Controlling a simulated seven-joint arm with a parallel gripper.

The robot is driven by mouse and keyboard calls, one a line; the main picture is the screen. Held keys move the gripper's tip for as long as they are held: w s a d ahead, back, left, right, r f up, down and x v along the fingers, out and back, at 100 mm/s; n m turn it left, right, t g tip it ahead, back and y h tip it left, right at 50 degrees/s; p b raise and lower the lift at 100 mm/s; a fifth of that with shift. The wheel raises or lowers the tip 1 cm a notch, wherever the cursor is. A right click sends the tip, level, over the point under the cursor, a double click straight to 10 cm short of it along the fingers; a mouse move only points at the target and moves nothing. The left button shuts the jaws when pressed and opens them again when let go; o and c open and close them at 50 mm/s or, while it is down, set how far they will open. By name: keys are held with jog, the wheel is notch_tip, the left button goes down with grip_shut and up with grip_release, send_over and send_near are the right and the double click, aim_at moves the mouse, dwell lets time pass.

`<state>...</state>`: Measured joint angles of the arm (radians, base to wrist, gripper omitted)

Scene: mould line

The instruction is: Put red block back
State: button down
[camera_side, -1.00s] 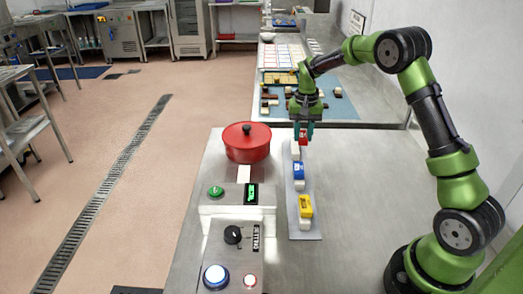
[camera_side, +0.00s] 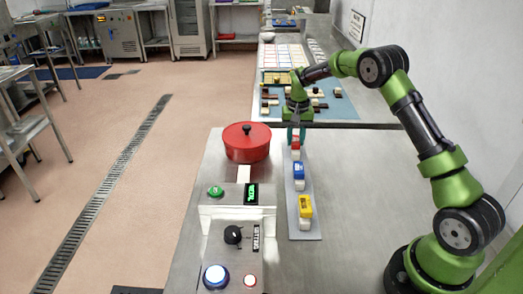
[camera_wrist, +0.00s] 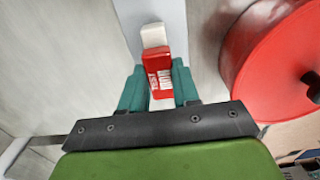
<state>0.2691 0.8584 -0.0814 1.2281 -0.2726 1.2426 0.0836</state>
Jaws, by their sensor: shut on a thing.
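The red block (camera_side: 295,145) is between the teal fingers of my gripper (camera_side: 296,133), which is shut on it. It also shows in the wrist view (camera_wrist: 158,70), with white lettering on its face. In the side view the red block is right over a white block (camera_side: 296,155) at the far end of a grey strip (camera_side: 306,234). In the wrist view the white block (camera_wrist: 154,35) shows at the far end of the red one. I cannot tell whether the red block rests on it or hangs just above.
A blue block (camera_side: 299,170) and a yellow block (camera_side: 305,205), each with a white block, stand nearer on the strip. A red lidded pot (camera_side: 247,147) is close on the left. A control panel (camera_side: 232,250) stands in front. The bench right of the strip is clear.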

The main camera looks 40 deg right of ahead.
aim_at(295, 141)
jog(key=c, duration=0.8)
grip_release()
jog(key=shift+f, duration=0.1)
jog(key=shift+r, duration=0.25)
notch_tip(295, 141, up, 12)
jog(key=s+a+r+n+t, duration=0.2)
jog(key=s+a+r, duration=0.4)
jog(key=a+r, duration=0.25)
jog(key=s+a+n+t, duration=0.1)
jog(key=s+a, duration=0.2)
jog(key=s, duration=0.4)
jog(key=s+a+n+t+y, duration=0.1)
jog(key=s+a+t, duration=0.1)
jog(key=s+a, duration=0.2)
jog(key=s+a+n+t+y, duration=0.1)
jog(key=s+a, duration=0.3)
jog(key=s, duration=0.6)
jog(key=shift+s+a+f+t, duration=0.2)
jog(key=shift+s+a+t, duration=0.05)
jog(key=shift+t, duration=0.35)
